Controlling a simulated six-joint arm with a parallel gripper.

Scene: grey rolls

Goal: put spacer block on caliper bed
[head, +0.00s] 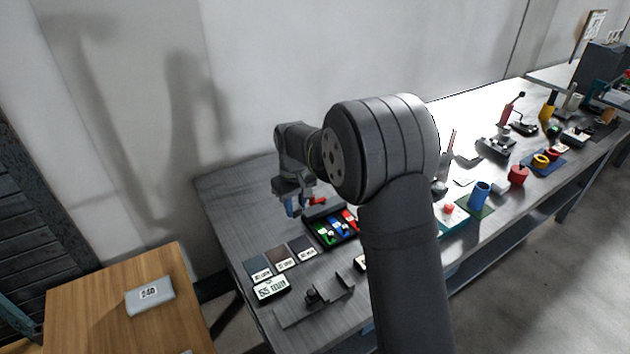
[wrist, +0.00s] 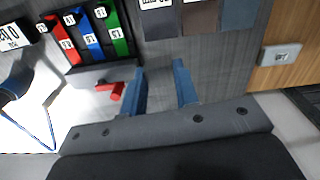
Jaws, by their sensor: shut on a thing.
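My gripper (head: 297,208) is over the far-left part of the bench, behind the black tray. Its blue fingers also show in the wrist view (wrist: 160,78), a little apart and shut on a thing. I take it to be the spacer block, but its shape does not stand out against the grey bench. A small red piece (wrist: 112,90) is just outside the left finger; it also shows beside the gripper in the head view (head: 318,201). A long grey fixture with a dark knob, apparently the caliper bed (head: 293,314), lies at the bench's near-left edge.
The black tray (head: 313,239) holds green, blue and red labelled pieces. Several dark mats (head: 279,256) and a numbered display (head: 271,289) lie left of it. A grey labelled block (head: 150,295) is on the wooden table (head: 85,315). The bench's right side is crowded.

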